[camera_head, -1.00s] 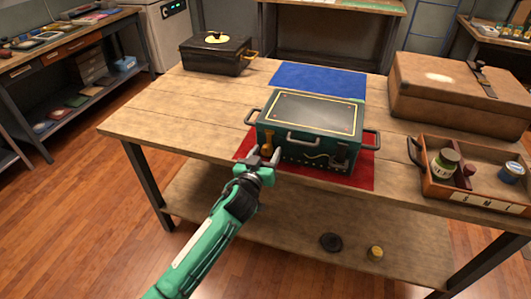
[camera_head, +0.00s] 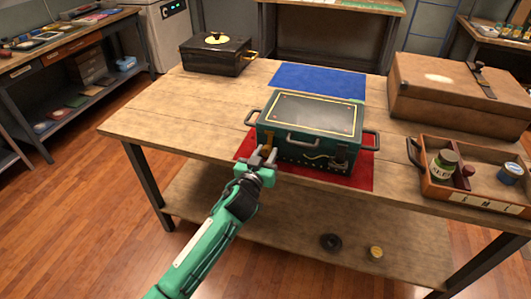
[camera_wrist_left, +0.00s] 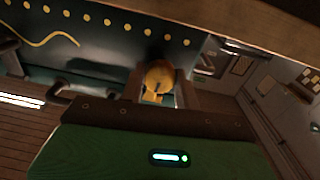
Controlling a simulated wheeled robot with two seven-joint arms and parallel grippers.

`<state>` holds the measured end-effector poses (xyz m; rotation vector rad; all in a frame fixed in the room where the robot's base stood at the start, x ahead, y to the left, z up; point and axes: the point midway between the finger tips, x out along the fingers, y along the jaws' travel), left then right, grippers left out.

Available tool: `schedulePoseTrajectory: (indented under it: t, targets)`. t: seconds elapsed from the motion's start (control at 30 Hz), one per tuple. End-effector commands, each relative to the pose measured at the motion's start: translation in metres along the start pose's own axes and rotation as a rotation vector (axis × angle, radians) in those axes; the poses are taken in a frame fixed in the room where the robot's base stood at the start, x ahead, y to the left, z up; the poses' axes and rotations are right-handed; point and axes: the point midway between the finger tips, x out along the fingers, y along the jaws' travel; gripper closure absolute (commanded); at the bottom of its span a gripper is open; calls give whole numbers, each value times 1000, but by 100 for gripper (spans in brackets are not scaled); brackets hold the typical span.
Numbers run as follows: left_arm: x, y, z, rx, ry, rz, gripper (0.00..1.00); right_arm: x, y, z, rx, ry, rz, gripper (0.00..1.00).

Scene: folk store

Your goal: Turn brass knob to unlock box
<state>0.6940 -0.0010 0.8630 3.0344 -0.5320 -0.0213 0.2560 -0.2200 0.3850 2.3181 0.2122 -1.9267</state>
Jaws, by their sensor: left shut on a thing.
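A dark teal box (camera_head: 309,124) with yellow trim, a closed lid and metal handles sits on a red mat (camera_head: 357,178) on the wooden table. Its brass knob (camera_wrist_left: 158,76) is on the front face. My left gripper (camera_head: 264,153) is at the left part of that front, its fingers shut on the brass knob. In the left wrist view, the fingers stand on both sides of the knob. In the head view, the fingers hide most of it. My right gripper is not in view.
A blue mat (camera_head: 318,80) lies behind the box. A black case (camera_head: 217,58) stands at the back left, a brown case (camera_head: 450,100) at the right. An orange-brown tray (camera_head: 475,199) with jars is at the front right. The table's left part is clear.

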Motion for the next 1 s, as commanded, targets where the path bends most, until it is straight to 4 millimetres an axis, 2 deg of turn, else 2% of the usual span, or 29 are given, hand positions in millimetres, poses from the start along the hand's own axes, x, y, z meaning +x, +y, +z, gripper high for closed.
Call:
schedulePoseTrajectory:
  t: [0.03,0.5,0.9,1.0]
  targets:
    - [0,0,-1,29,-2,-1,91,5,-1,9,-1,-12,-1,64]
    - [0,0,-2,451,-16,-3,91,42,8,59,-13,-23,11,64]
    - [0,0,-1,832,-30,-5,91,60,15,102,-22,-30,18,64]
    - [0,0,-1,926,-32,-5,91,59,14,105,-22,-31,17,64]
